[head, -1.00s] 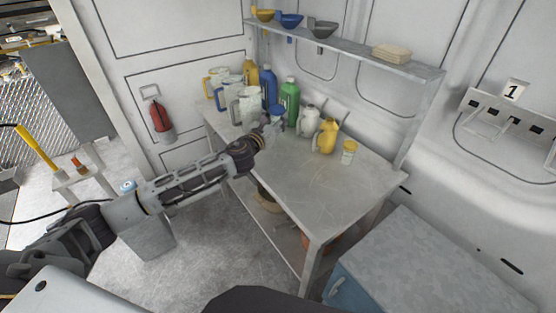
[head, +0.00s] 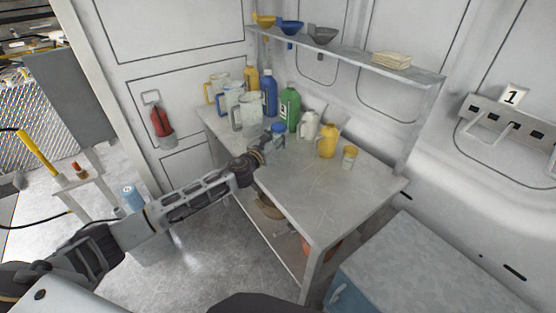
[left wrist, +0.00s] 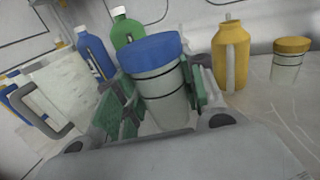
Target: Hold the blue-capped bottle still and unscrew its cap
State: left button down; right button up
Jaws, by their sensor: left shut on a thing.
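The blue-capped bottle, a clear, squat container with a wide blue cap (left wrist: 152,50), stands near upright, slightly tilted in the left wrist view, where its body (left wrist: 166,103) shows. In the head view its blue cap (head: 278,127) is near the bench's front left edge. My left gripper (head: 273,143) is shut on the bottle's body, with green finger pads (left wrist: 194,88) on both sides below the cap. The cap is on the bottle. Whether the base touches the bench is hidden. My right gripper is not in view.
Behind the bottle stand a blue bottle (head: 269,92), a green bottle (head: 290,108) and several white jugs (head: 247,113). The bench's front right (head: 325,205) is clear.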

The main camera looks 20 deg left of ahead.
pick_arm(q)
notch_tip(320, 180, down, 4)
jog(key=shift+b, duration=0.5)
jog(key=shift+f, duration=0.7)
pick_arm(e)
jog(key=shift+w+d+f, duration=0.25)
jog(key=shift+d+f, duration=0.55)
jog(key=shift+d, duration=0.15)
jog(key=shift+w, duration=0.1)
pick_arm(q)
jog(key=shift+f+b, duration=0.8)
jog(key=shift+f, duration=1.1)
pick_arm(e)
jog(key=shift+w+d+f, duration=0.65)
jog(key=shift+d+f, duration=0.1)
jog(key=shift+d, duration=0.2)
